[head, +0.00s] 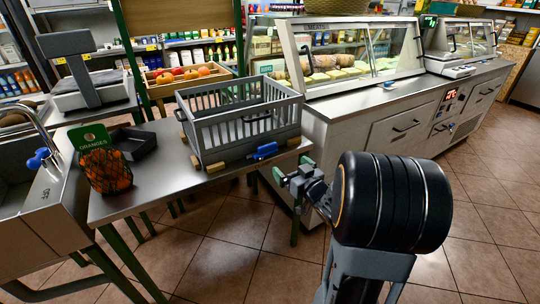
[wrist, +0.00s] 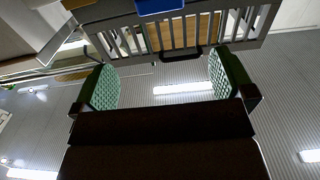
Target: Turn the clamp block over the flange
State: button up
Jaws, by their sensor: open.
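A blue block (head: 265,151), which looks like the clamp block, sits low on the near side of a grey slatted crate (head: 215,133) on the metal table. The strip along the crate's base (head: 238,160) may be the flange; I cannot tell whether the block overlaps it. In the wrist view the blue block (wrist: 160,6) is cut off by the top edge, against the crate's slatted side (wrist: 205,30). My gripper (head: 292,172) is open and empty, just right of and below the block, apart from it. Its green pads (wrist: 165,82) are wide apart in the wrist view.
Wooden blocks (head: 195,162) show at the crate's base. A netted bag of oranges (head: 105,170) and a dark tray (head: 134,143) are left on the table (head: 165,185). A glass-fronted counter (head: 370,110) stands close on the right. Tiled floor (head: 225,250) is open in front.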

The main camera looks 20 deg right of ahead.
aim_at(268, 146)
jog(key=w, duration=0.4)
jog(key=w+a+b, duration=0.1)
jog(key=w, duration=0.8)
jog(key=shift+a+b, duration=0.25)
jog(key=shift+b, duration=0.1)
jog(key=c, duration=0.8)
